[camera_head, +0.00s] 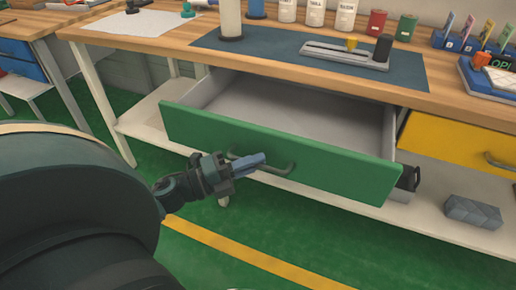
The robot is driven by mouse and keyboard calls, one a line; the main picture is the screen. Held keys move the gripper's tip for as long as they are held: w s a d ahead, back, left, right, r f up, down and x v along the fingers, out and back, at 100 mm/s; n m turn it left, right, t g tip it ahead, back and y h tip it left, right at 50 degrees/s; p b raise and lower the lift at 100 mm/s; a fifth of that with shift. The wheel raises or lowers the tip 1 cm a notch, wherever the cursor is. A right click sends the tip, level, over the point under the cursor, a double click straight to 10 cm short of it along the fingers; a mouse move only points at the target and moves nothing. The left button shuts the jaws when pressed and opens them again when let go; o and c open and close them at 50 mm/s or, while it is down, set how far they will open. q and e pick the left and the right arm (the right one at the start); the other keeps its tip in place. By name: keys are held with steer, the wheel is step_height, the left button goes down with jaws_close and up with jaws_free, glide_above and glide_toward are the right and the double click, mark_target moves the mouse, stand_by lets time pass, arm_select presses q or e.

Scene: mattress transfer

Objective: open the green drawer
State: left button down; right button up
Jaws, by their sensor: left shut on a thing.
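The green drawer (335,182) is pulled out from under the wooden workbench, and its grey inside (290,108) shows and looks empty. Its front carries a dark curved handle (279,169). My left gripper (252,162) reaches in from the left and is shut on the handle at its left part. The fingers cover that part of the handle. My right gripper is not in view; a dark gripper-like part (408,178) shows at the right end of the drawer front, partly hidden behind it.
The workbench (150,42) holds a dark mat, bottles and a slotted grey fixture (345,54). A closed yellow drawer (445,137) is at the right. A grey block (473,212) lies on the lower shelf. The green floor in front is clear, with a yellow line.

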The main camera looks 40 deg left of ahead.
arm_select(q)
steer(key=shift+s+d, duration=0.25)
steer(key=shift+s, duration=0.75)
steer(key=c, duration=1.5)
jaws_free()
steer(key=v, duration=1.3)
steer(key=shift+a+f, duration=0.1)
